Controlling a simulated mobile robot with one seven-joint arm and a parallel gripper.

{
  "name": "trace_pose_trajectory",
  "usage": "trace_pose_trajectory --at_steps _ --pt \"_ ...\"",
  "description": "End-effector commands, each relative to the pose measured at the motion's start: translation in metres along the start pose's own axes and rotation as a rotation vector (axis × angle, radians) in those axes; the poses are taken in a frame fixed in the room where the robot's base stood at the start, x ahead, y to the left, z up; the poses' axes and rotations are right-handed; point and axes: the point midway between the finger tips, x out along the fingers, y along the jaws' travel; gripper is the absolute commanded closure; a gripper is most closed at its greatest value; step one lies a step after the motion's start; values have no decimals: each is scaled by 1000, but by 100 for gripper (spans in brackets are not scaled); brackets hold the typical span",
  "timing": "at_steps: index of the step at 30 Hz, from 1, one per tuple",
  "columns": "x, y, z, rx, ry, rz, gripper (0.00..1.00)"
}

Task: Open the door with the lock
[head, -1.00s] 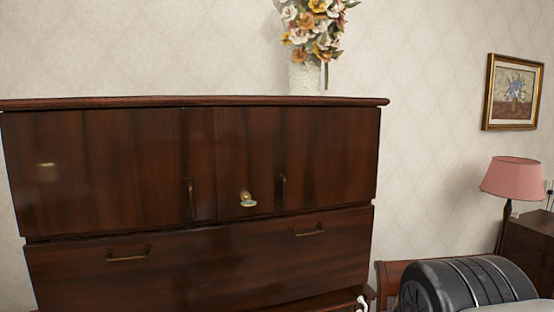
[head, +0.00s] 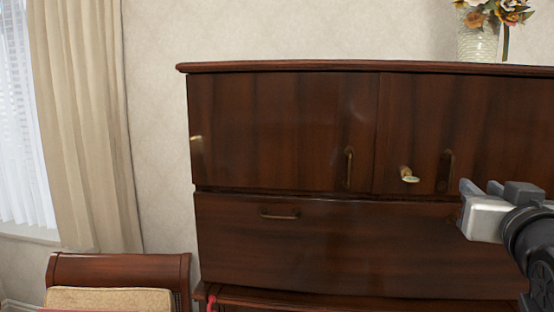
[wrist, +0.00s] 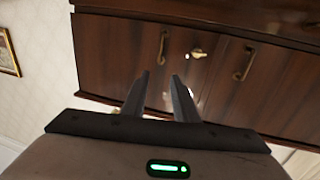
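A dark wooden cabinet (head: 290,125) has two upper doors side by side, both shut. The right door (head: 478,115) carries a small brass lock (head: 408,175) near its inner edge, with a brass handle (head: 446,170) just right of it. The left door has its own handle (head: 349,168). My gripper (head: 466,205) is at the right, in front of the cabinet and a little below the handle. The wrist view looks upside down. There my gripper (wrist: 161,75) is open and empty, apart from the lock (wrist: 197,53) and the lock-side handle (wrist: 163,47).
A wide drawer (head: 320,245) with a handle (head: 279,215) lies below the doors. A vase of flowers (head: 478,40) stands on top. A chair (head: 120,270) is at the lower left, with a curtain (head: 85,120) behind it. A framed picture (wrist: 8,52) shows in the wrist view.

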Motion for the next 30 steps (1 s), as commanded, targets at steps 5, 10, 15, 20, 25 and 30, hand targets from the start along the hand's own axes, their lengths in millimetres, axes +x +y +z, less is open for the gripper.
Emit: trace_pose_trajectory --at_steps 5,10,15,20,25,30 --pt "10 4 -4 0 15 5 73" --pt "38 3 -4 -3 12 4 73" --pt "74 3 -4 -3 11 4 73" --pt "109 3 -5 -4 12 5 73" --pt "142 3 -6 -3 12 5 73" --pt "164 4 -7 -2 15 5 73"
